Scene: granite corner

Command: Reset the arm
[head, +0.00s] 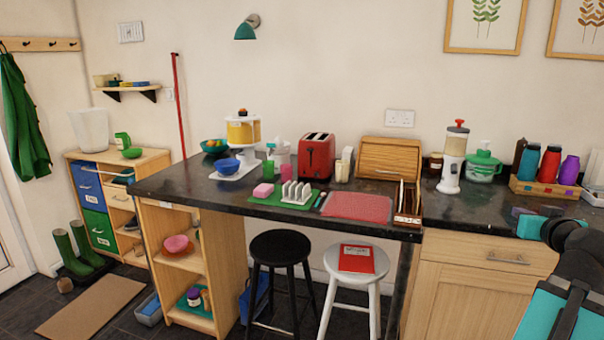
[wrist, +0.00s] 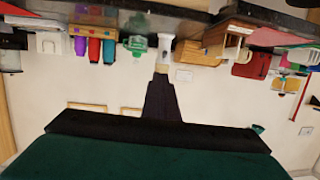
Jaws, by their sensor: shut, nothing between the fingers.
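My gripper (wrist: 168,78) shows in the wrist view as a dark tapered shape pointing up the picture, its fingers together with nothing between them. The wrist picture is upside down. In it, the fingertips overlap the view of a white dispenser (wrist: 166,48) on the counter; I cannot tell the distance. In the head view, my dark and teal arm reaches in at the lower right, in front of the counter's right part. The fingertips are not clear there.
The dark counter (head: 460,205) holds a red toaster (head: 317,157), a wooden bread bin (head: 390,158), a white dispenser (head: 453,160) and a bottle crate (head: 545,188). A black stool (head: 280,247) and a white stool (head: 356,284) stand before it.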

